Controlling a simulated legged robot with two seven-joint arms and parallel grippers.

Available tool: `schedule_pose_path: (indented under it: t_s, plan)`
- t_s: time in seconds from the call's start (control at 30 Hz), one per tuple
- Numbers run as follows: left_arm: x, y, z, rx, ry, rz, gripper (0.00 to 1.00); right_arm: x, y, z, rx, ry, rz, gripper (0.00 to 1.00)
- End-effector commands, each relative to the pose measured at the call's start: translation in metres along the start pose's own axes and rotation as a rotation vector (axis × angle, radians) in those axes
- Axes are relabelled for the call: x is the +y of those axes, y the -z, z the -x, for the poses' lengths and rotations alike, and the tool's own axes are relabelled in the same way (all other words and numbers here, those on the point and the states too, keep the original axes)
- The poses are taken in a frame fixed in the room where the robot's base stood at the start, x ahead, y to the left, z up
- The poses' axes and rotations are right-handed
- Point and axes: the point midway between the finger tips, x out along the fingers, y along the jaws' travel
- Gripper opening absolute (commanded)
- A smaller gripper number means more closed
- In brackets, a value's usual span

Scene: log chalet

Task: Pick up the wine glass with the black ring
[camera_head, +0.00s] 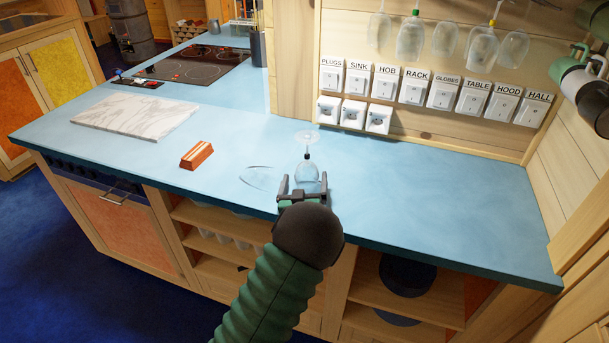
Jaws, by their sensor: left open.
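A clear wine glass (307,172) with a black ring on its stem is on the blue worktop, near the front edge. Its foot is at the top and its bowl is lower, so it looks upside down. My left gripper (303,186) is open at the bowl, with one finger on each side of it. The gripper hides the lowest part of the bowl, and I cannot tell whether the fingers touch the glass. My right gripper is not in view.
Several glasses (411,38) hang above labelled wall switches (414,88). A brown-and-white striped block (197,155) and a marble board (134,117) lie to the left, before the hob (190,66). Worktop (440,195) right of the glass is clear. Mugs (590,85) hang at far right.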

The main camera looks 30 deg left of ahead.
Motion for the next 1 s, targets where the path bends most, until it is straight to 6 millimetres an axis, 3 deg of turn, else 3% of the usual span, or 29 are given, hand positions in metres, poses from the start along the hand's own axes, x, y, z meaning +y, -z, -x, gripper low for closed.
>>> schedule_pose_path:
  t_s: [0.13,0.53,0.8,1.0]
  plan:
    - [0.002,0.001,0.001,0.0,-0.001,0.0,0.92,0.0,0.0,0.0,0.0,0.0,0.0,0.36]
    - [0.0,0.0,0.0,0.0,-0.001,0.002,0.42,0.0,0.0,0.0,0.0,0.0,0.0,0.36]
    - [0.0,0.002,0.001,-0.001,0.0,0.002,0.42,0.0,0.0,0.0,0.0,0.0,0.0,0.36]
    - [0.004,0.02,0.001,0.002,-0.001,0.004,0.42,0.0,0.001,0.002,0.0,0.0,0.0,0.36]
